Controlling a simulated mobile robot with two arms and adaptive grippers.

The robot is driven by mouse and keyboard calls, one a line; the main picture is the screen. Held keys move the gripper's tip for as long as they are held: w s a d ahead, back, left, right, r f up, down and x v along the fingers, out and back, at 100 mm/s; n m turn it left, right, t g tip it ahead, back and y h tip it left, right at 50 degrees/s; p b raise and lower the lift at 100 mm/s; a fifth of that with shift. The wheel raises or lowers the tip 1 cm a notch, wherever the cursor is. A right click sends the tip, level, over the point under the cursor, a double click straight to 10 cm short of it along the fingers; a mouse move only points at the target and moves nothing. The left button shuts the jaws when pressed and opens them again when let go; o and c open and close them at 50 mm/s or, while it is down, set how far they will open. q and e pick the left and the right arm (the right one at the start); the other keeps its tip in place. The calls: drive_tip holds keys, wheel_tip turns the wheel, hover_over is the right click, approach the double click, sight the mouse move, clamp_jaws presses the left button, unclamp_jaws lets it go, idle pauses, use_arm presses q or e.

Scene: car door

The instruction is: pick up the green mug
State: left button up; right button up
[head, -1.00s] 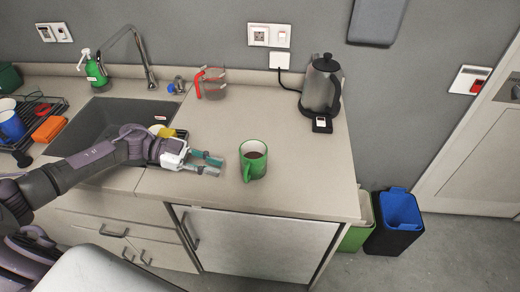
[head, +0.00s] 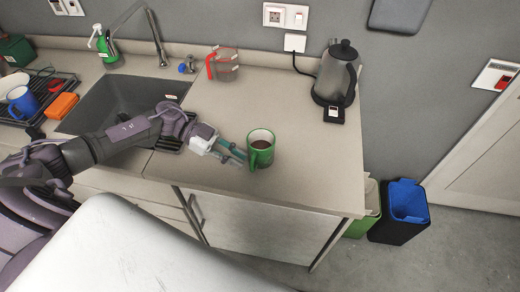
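The green mug (head: 262,151) stands upright on the counter near its front edge, with dark liquid inside. Its handle points toward the front left. My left gripper (head: 243,157) reaches in from the left, just beside the mug's left side and handle. Its fingers are apart, and their tips come close to the mug or touch it; I cannot tell which. My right gripper is not in view.
A kettle (head: 336,75) stands at the back right and a measuring jug (head: 224,64) at the back. The sink (head: 112,97) lies left, beside a rack with a blue mug (head: 22,101) and an orange sponge (head: 62,105). The counter right of the green mug is clear.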

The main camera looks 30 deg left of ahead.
sight(252, 173)
use_arm(q)
drive_tip(key=p+x, duration=0.1)
drive_tip(key=x, duration=0.4)
clamp_jaws()
